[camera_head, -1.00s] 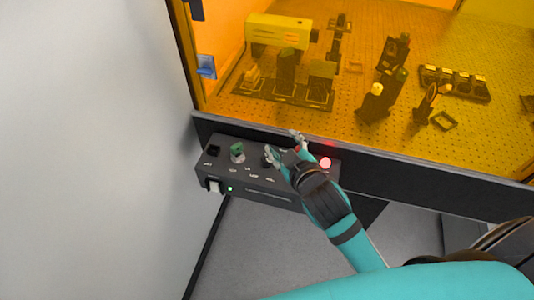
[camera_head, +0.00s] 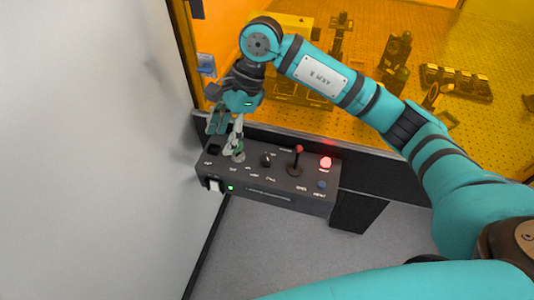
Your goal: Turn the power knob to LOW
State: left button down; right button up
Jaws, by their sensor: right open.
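The control box (camera_head: 240,186) is dark grey and sits below the front edge of the enclosure. A small black knob (camera_head: 266,160) with a light mark stands on its top, left of the red-tipped lever. It is probably the power knob; the labels are too small to read. My right gripper (camera_head: 226,139) points down over the box's left end, open, with nothing seen between its fingers. One finger is at the green key-like switch (camera_head: 239,155) and partly hides it; I cannot tell whether they touch. The black knob is to the right of the fingers, clear of them. My left gripper is not in view.
The box also carries a red-tipped lever (camera_head: 297,160), a lit red button (camera_head: 326,162), a blue button (camera_head: 322,184) and a white rocker switch (camera_head: 214,185) by a green light. Orange enclosure panels stand behind, and a pale wall (camera_head: 90,150) is close on the left.

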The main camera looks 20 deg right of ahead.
aim_at(267, 157)
jog(key=w+d+r+h, duration=0.25)
jog(key=d+h, duration=0.25)
jog(key=d, duration=0.6)
jog(key=shift+t, duration=0.4)
jog(key=f+p, duration=0.1)
jog(key=f, duration=0.5)
jog(key=f+p, duration=0.2)
jog(key=f, duration=0.4)
jog(key=f+p, duration=0.1)
jog(key=f, duration=0.5)
jog(key=shift+w+a+p, duration=0.2)
jog(key=shift+a+p, duration=0.05)
jog(key=shift+p, duration=0.15)
jog(key=shift+c, duration=0.2)
grip_shut()
